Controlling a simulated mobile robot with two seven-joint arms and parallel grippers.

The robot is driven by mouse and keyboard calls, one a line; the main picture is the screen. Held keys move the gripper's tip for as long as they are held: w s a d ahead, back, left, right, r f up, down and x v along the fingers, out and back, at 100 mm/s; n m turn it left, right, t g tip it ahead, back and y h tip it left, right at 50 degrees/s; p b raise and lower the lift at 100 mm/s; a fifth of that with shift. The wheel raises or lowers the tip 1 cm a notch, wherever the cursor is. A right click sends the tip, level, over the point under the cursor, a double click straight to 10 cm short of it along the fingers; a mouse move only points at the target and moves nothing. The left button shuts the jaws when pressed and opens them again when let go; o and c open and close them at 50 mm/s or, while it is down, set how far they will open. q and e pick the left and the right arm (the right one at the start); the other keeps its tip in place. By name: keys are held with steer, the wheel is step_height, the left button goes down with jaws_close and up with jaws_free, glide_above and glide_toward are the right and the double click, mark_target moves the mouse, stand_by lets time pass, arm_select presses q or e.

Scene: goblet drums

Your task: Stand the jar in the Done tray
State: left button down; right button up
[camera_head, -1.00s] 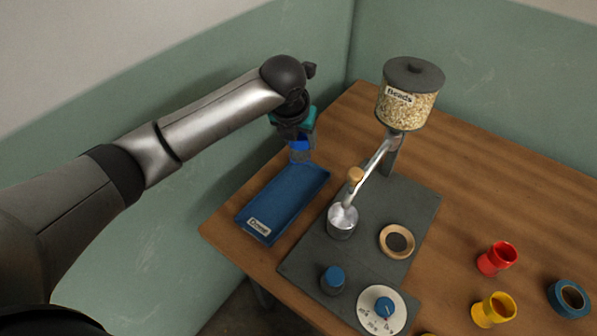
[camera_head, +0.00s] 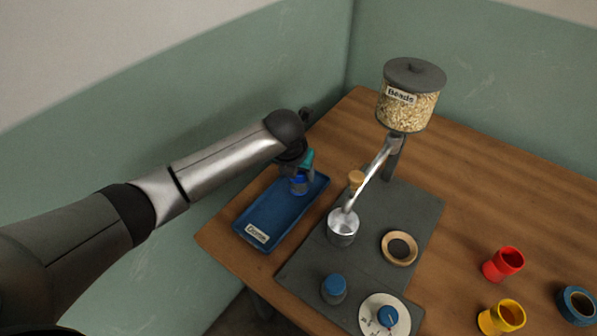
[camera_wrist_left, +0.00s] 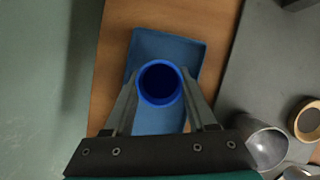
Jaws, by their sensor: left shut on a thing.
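The jar (camera_head: 299,185) has a blue rim and is held upright at the far end of the blue Done tray (camera_head: 246,225). In the left wrist view I look down into its round blue mouth (camera_wrist_left: 160,64). My left gripper (camera_head: 298,176) is shut on the jar, with one finger on each side of it. The tray also shows in the left wrist view (camera_wrist_left: 190,52), under and around the jar. I cannot tell whether the jar's bottom touches the tray floor. My right gripper is not in view.
Right of the tray is a dark board with a metal cup (camera_head: 342,228), a wooden ring (camera_head: 399,261), a blue-topped knob (camera_head: 334,288) and a dial (camera_head: 372,312). A bead hopper (camera_head: 408,105) stands behind. Red (camera_head: 503,264) and yellow (camera_head: 490,322) cups are at right.

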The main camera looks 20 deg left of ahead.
arm_select(q)
steer(key=shift+c, duration=1)
jaws_free()
steer(key=shift+f, duration=0.1)
steer(key=p+v, duration=0.3)
steer(key=v, duration=0.9)
